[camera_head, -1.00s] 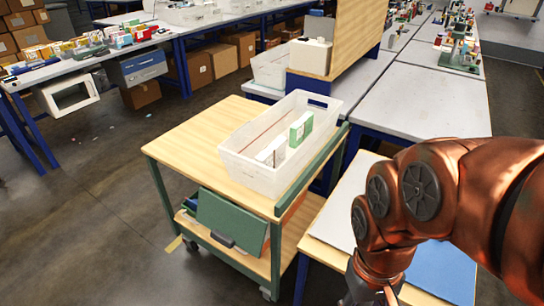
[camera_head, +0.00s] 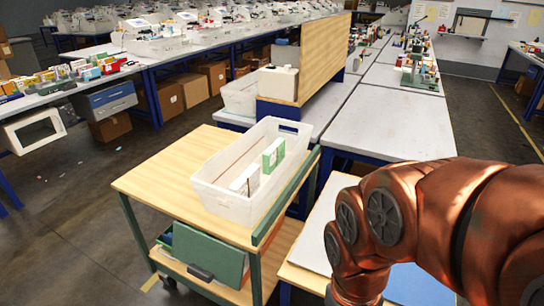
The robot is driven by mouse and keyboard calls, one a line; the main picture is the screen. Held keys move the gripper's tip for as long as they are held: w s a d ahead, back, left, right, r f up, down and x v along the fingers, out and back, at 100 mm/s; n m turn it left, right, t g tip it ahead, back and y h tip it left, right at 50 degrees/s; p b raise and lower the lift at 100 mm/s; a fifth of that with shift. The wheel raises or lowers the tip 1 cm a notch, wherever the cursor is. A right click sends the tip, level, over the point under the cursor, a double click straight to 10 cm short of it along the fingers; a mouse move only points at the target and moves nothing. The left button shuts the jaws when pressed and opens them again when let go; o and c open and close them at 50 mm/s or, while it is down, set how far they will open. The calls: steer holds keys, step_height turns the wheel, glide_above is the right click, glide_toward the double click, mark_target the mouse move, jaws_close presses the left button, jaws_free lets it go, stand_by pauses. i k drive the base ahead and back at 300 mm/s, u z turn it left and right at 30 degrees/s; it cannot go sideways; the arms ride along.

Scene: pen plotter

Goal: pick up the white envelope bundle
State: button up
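A white, flat bundle (camera_head: 246,179), which looks like the envelope bundle, stands inside a white plastic bin (camera_head: 212,202). A green and white box (camera_head: 273,156) stands in the same bin, just behind and to the right of the bundle. The bin sits on the wooden top of a green-framed cart. My copper-coloured arm comes in from the right edge, to the right of the cart. My gripper is below the bottom edge of the picture, so its fingers are hidden.
The cart top (camera_head: 160,185) is bare left of the bin. A small table with a white sheet (camera_head: 316,236) and a blue area lies under my arm. A grey workbench (camera_head: 388,128) and a wooden divider (camera_head: 325,58) stand behind. Open floor lies at left.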

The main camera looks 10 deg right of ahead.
mark_target(246, 185)
steer(key=k, duration=0.6)
steer(key=u, duration=0.6)
steer(key=i, duration=1.5)
steer(key=u, duration=0.05)
